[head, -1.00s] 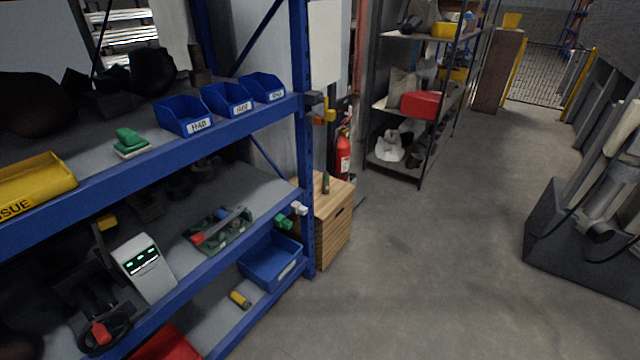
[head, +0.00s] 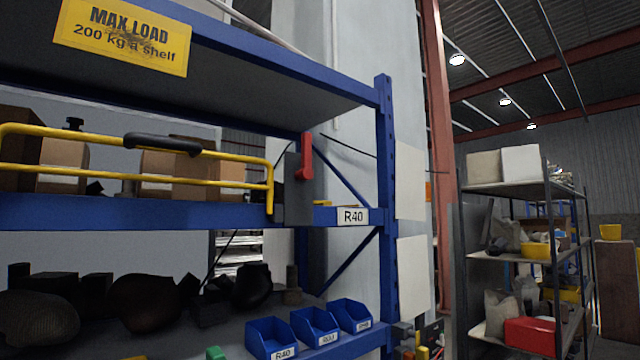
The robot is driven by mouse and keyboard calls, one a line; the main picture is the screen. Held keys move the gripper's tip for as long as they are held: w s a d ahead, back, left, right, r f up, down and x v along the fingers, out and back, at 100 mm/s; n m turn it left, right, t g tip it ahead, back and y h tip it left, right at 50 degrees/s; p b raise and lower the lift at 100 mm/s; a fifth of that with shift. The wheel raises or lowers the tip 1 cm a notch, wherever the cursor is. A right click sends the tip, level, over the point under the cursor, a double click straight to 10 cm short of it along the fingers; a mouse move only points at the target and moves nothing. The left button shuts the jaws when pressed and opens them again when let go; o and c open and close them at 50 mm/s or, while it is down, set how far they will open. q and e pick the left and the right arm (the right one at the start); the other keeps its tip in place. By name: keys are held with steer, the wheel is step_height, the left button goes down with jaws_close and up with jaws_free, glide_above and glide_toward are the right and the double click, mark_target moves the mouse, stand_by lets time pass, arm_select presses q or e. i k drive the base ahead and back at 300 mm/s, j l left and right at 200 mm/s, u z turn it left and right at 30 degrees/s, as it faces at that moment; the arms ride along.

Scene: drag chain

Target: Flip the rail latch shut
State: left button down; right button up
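The rail latch is a red lever (head: 306,157) on a dark grey plate (head: 292,190) at the right end of a yellow rail (head: 230,187). The lever stands upright, with its upper end above the rail's top bar. The yellow rail runs along the front of the upper blue shelf and has a black grip (head: 162,144) on its top bar. The rail's right end post is beside the grey plate; whether they touch cannot be told. Neither of my grippers is in view.
Cardboard boxes (head: 172,172) stand behind the rail. A blue shelf beam (head: 120,213) with an R40 label runs below it. A blue upright (head: 386,200) is right of the latch. Blue bins (head: 270,338) sit on the shelf below. A grey rack (head: 470,270) stands further right.

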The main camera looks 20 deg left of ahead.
mark_target(306, 173)
steer(key=i+l+u, duration=0.1)
steer(key=u, duration=0.35)
steer(key=i+l+u, duration=0.1)
steer(key=u, duration=0.4)
steer(key=i+l+u, duration=0.1)
steer(key=l+u, duration=0.15)
steer(key=u, duration=0.2)
steer(key=l+u, duration=0.2)
steer(key=u, duration=0.3)
steer(key=l+u, duration=0.2)
steer(key=l, duration=0.65)
steer(key=l+u, duration=0.15)
steer(key=l, duration=0.7)
steer(key=k+l+u, duration=0.2)
steer(key=l, duration=0.65)
steer(key=i, duration=0.05)
